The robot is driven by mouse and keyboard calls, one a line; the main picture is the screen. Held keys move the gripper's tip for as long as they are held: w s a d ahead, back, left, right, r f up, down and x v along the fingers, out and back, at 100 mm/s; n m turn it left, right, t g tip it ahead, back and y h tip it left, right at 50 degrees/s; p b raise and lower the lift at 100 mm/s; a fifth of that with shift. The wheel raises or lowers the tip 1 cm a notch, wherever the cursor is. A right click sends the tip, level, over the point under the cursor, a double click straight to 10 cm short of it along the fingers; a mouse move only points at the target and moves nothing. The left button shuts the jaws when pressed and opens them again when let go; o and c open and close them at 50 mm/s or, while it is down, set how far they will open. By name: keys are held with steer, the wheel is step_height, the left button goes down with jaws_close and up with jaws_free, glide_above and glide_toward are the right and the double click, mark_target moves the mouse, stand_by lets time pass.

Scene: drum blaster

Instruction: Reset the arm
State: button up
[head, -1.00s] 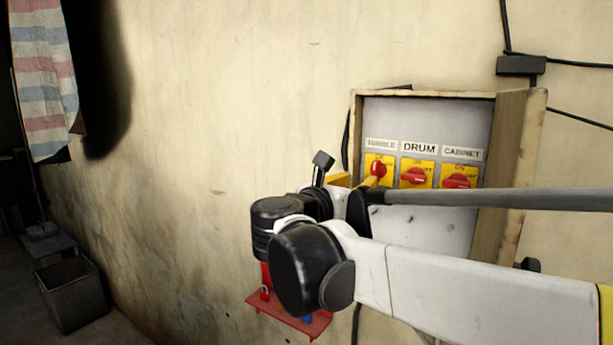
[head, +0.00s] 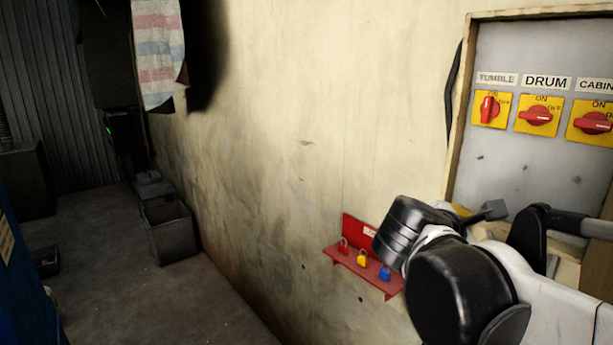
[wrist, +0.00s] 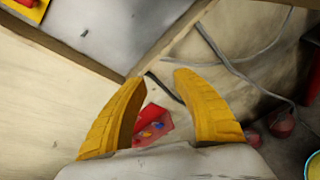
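My gripper (wrist: 160,78) shows two yellow curved fingers spread apart in the wrist view, with nothing between them. In the head view my dark and white arm is folded at the lower right, in front of the lower part of the switch box (head: 500,170). Most of the gripper is hidden there behind the arm. The fingers are below the red knobs and apart from them. The TUMBLE knob (head: 489,107) stands upright. The DRUM knob (head: 536,116) and the CABINET knob (head: 593,123) lie roughly sideways.
A red wall shelf (head: 362,268) with small red, yellow and blue padlocks is just left of my arm. A grey bin (head: 170,232) stands by the wall. A striped cloth (head: 157,50) hangs further back. The floor at left has open room.

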steer(key=s+a+f+m+y+b, duration=0.3)
steer(key=f+m+b, duration=0.3)
steer(key=f, duration=0.9)
steer(key=s+a+f+m+g+y+b, duration=0.1)
steer(key=s+a+f+m+y+b, duration=0.3)
steer(key=f+b, duration=0.5)
steer(key=s+a+f+m+y+b, duration=0.3)
steer(key=s+f+m+b, duration=0.4)
steer(key=f, duration=1.4)
steer(key=shift+a+m+y+b, duration=0.3)
steer(key=shift+a+m+b, duration=0.3)
steer(key=shift+a+m, duration=0.35)
steer(key=shift+s+d, duration=0.1)
